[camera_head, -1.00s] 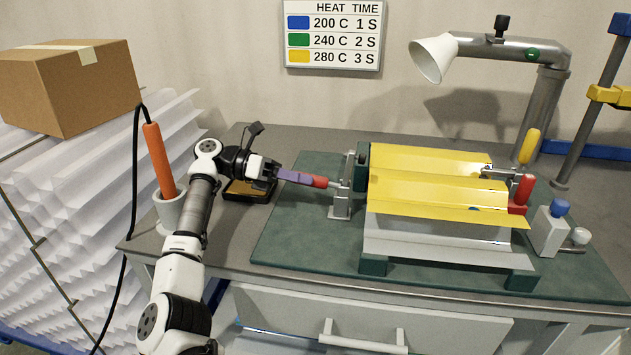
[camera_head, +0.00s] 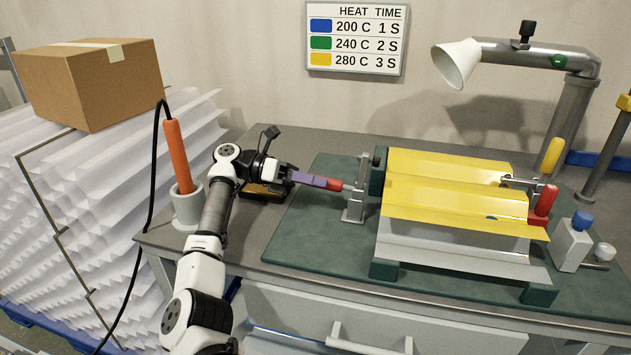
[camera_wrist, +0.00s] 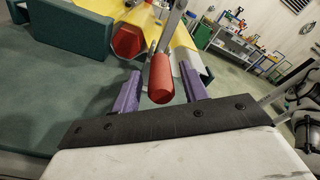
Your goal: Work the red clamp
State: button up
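The red clamp handle (camera_head: 333,184) points left, out from a metal bracket (camera_head: 353,204) at the left end of the yellow corrugated sheet (camera_head: 455,203). My gripper (camera_head: 326,183), with purple fingers, reaches it from the left. In the wrist view the red handle (camera_wrist: 161,80) lies between the two fingers of my gripper (camera_wrist: 160,84), with a narrow gap on each side. The fingers are open and do not visibly press on it. The handle's metal lever runs away from the gripper. A second red handle (camera_head: 545,200) stands upright at the sheet's right end.
A lamp-like nozzle (camera_head: 455,65) hangs over the back of the bench. A yellow handle (camera_head: 552,155) stands behind the right red one. An orange tool (camera_head: 178,155) in a grey cup (camera_head: 188,207) stands left of my arm. The green mat (camera_head: 318,225) in front is clear.

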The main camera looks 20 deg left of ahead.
notch_tip(320, 180, up, 20)
dwell(0.7)
